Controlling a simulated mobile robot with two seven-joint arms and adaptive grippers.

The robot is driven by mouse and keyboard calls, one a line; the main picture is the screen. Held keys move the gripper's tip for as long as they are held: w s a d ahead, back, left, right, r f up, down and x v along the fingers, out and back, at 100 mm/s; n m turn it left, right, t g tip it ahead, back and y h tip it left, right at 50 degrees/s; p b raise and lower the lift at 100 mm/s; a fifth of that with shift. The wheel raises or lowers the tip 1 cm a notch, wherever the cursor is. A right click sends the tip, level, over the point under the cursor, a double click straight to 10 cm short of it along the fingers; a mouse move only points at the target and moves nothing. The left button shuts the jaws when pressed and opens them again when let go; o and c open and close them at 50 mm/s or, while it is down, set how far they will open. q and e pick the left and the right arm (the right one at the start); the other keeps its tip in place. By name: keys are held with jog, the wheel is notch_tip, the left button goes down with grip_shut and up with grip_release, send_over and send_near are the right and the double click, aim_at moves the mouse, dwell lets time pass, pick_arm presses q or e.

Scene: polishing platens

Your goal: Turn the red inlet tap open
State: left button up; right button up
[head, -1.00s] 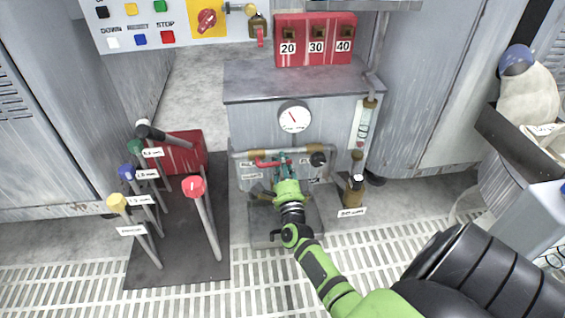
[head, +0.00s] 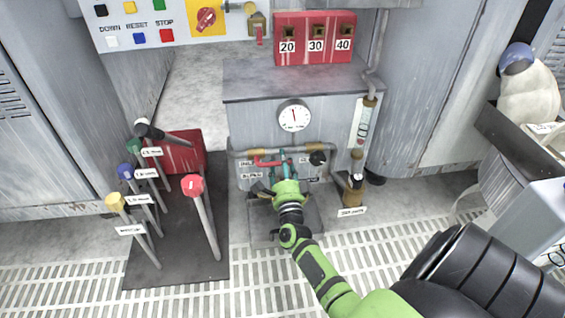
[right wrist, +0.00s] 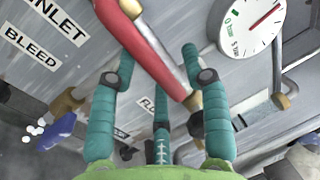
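The red inlet tap (head: 265,163) is a red lever on the pipe at the front of the grey cabinet. In the right wrist view its long red handle (right wrist: 146,50) runs from upper left to lower right. My right gripper (head: 284,163) is at the tap, and its teal fingers (right wrist: 158,52) stand apart with the handle crossing between them. A gap shows on each side, and I cannot tell whether any finger touches the handle. A label reading INLET (right wrist: 52,18) is at upper left. My left gripper is out of view.
A blue bleed tap (right wrist: 58,132) is close to the left finger. A pressure gauge (head: 294,116) sits above the pipe, and a black knob (head: 318,158) to the right. Several coloured levers, including a red-topped one (head: 192,186), stand at left.

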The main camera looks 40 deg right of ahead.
notch_tip(320, 180, up, 10)
jog(key=shift+w+f, duration=0.1)
jog(key=shift+f, duration=0.1)
jog(key=shift+a+r, duration=0.1)
jog(key=shift+r, duration=0.2)
